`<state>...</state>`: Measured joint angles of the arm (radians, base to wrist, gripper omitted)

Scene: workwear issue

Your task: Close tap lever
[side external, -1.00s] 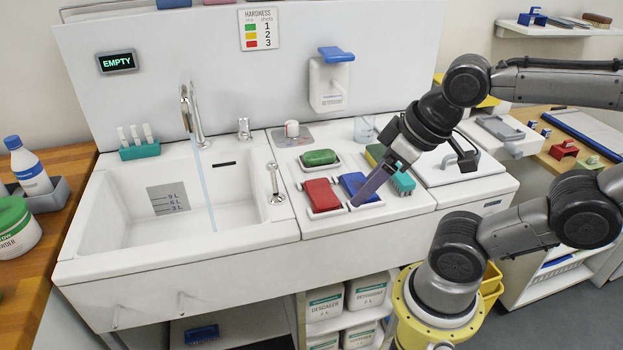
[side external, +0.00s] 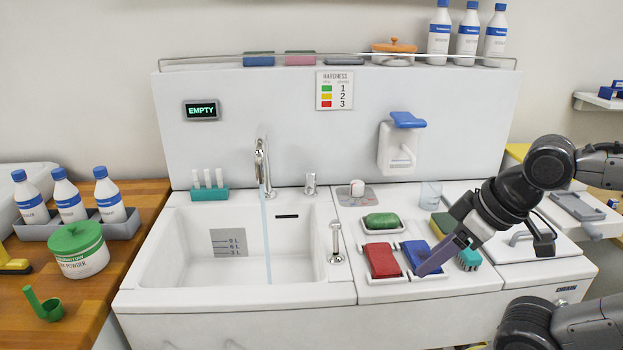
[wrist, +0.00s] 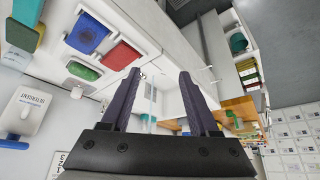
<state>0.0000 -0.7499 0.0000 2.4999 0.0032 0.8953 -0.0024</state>
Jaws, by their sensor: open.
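The chrome tap (side external: 261,165) stands at the back of the white sink (side external: 180,262), with a thin stream of water (side external: 267,235) running from its spout into the basin. A short chrome fitting (side external: 311,186) stands right of the spout. A chrome lever (side external: 337,243) stands upright on the sink's right rim. I cannot tell for certain which one is the tap lever. My gripper (side external: 425,266) is right of both, pointing down-left above the blue pad, apart from the tap. In the wrist view its two purple fingers (wrist: 160,75) are spread with nothing between them.
A red pad (side external: 382,260), a blue pad (side external: 418,253) and a green soap (side external: 381,220) lie on the counter right of the sink. A clear glass (side external: 431,193) stands behind them. A teal rack (side external: 209,193) is at the back left. The display (side external: 201,110) reads EMPTY.

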